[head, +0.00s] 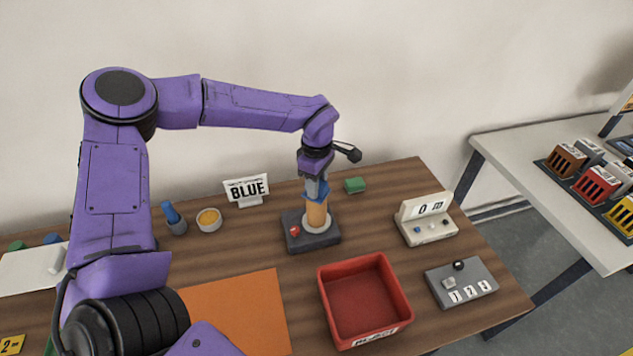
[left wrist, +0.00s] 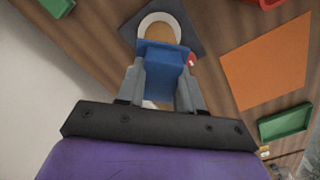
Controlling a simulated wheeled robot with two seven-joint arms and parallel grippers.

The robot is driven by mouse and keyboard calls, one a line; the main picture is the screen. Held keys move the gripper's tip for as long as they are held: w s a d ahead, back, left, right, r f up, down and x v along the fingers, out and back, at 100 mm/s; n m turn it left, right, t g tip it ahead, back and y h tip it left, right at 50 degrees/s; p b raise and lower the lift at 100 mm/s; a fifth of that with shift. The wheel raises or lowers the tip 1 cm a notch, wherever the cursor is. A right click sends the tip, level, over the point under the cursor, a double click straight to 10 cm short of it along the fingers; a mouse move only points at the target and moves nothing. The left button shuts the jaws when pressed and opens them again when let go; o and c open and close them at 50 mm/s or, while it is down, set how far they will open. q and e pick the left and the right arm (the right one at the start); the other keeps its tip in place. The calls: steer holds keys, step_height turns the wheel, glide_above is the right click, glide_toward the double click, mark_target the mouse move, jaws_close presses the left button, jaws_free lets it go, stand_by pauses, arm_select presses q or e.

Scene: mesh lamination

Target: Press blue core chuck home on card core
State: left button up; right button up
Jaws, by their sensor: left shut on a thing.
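The tan card core (head: 316,214) stands upright in a white ring on a dark grey base (head: 322,240) with a red knob. The blue core chuck (head: 317,190) sits at the top of the core. My left gripper (head: 316,186) points down from above and is shut on the chuck. In the left wrist view the blue chuck (left wrist: 163,65) lies between the two grey fingers, with the core (left wrist: 160,32) and white ring beyond it. How deep the chuck sits in the core cannot be told. My right gripper is not in view.
A red reject bin (head: 364,298) stands in front of the base. A BLUE sign (head: 246,189), a yellow-filled bowl (head: 209,219) and a blue-topped tool (head: 174,217) are to the left. A green block (head: 355,184), a white panel (head: 426,219) and a grey counter box (head: 461,282) are to the right.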

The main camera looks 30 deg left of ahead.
arm_select(q)
steer(key=shift+f, duration=0.2)
steer(key=o, duration=1.2)
steer(key=shift+c, duration=0.2)
step_height(320, 180, up, 10)
steer(key=b, duration=0.2)
steer(key=shift+b, duration=0.4)
steer(key=shift+r, duration=0.3)
